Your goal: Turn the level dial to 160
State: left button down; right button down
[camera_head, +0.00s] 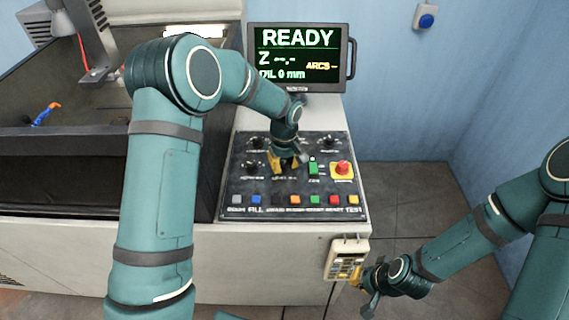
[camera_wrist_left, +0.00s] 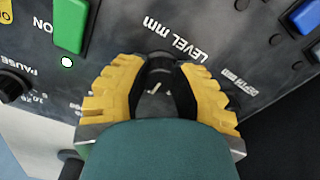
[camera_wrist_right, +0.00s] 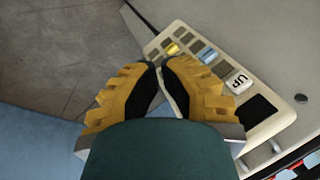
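The level dial (camera_wrist_left: 159,66) is a dark knob on the black control panel (camera_head: 236,178), beside the printed words LEVEL mm in the left wrist view. My left gripper (camera_head: 286,164) reaches down to the panel from above. In the left wrist view its yellow fingers (camera_wrist_left: 163,82) stand on both sides of the dial, with their dark pads against it. The fingers hide most of the dial, and I cannot read its setting. My right gripper (camera_wrist_right: 158,66) is shut and empty, with its tips together beside the keypad pendant (camera_head: 345,259) at the bench front.
A screen (camera_head: 297,58) behind the panel reads READY. Close to my left gripper are a green switch (camera_head: 313,166), a red emergency button (camera_head: 342,168) on yellow, and other black knobs. A row of coloured buttons (camera_head: 295,200) runs along the panel's near edge.

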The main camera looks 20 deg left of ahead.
aim_at(284, 164)
pick_arm(q)
jog(key=shift+m, duration=0.3)
jog(key=m, duration=0.3)
jog(key=shift+m, duration=0.3)
jog(key=m, duration=0.4)
jog(key=shift+m, duration=0.3)
dwell(0.4)
jog(key=c, duration=0.7)
grip_release()
jog(key=shift+r, duration=0.1)
notch_tip(284, 164, up, 12)
jog(key=shift+f, duration=0.1)
